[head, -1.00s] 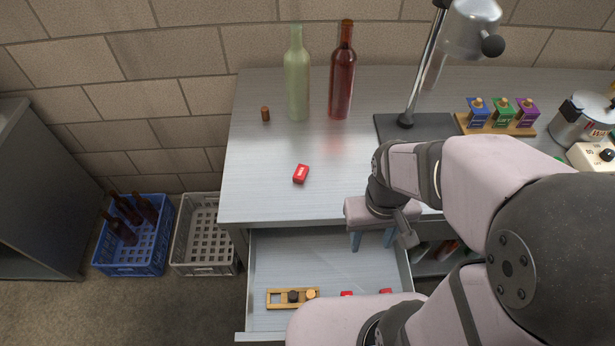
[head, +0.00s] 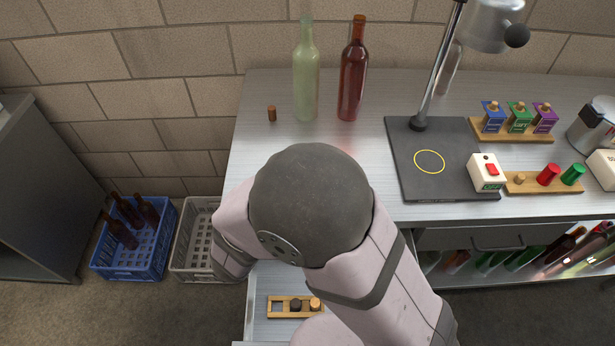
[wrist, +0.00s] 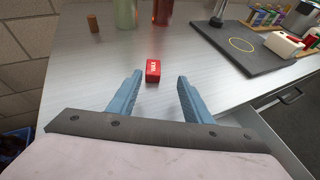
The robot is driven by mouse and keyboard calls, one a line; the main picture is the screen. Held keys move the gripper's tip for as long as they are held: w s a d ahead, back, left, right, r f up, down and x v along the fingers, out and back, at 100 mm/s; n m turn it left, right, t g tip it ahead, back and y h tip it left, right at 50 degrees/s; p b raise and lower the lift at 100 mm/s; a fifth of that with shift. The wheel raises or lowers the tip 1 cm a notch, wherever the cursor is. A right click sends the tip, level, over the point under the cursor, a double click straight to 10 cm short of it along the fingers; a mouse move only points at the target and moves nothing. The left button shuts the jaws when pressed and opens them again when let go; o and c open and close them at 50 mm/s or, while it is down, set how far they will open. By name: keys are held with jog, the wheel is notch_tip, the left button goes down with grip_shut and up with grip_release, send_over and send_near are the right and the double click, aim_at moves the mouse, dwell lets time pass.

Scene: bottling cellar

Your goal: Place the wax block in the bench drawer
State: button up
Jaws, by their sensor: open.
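The wax block (wrist: 153,71) is a small red block with white lettering. In the wrist view it lies on the light bench top (wrist: 120,72), just beyond and between my fingertips. My gripper (wrist: 157,80) is open, with two blue fingers apart and nothing between them. In the head view my arm hides both the gripper and the wax block. The bench drawer (head: 262,332) is pulled out below the bench front. My arm covers most of it, and its left part shows a wooden holder (head: 272,307) with dark and tan round pieces.
A cork (head: 272,114), a green bottle (head: 305,80) and a red-brown bottle (head: 352,75) stand at the back. A dark mat (head: 405,165) with a lamp (head: 432,80) lies to the right. A blue crate (head: 125,265) and a grey crate (head: 190,250) are on the floor.

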jog(key=shift+a+n+t+y, duration=0.4)
jog(key=shift+a+n, duration=0.1)
jog(key=shift+a, duration=0.35)
jog(key=shift+d+p+x, duration=0.2)
jog(key=shift+p+x, duration=0.2)
jog(key=shift+x, duration=1.1)
jog(key=shift+d+p+x, duration=0.25)
jog(key=shift+p+x, duration=0.1)
jog(key=shift+x, duration=1.15)
jog(key=shift+w+d+f, duration=0.2)
jog(key=shift+w+f, duration=0.05)
jog(key=shift+w, duration=0.2)
grip_shut()
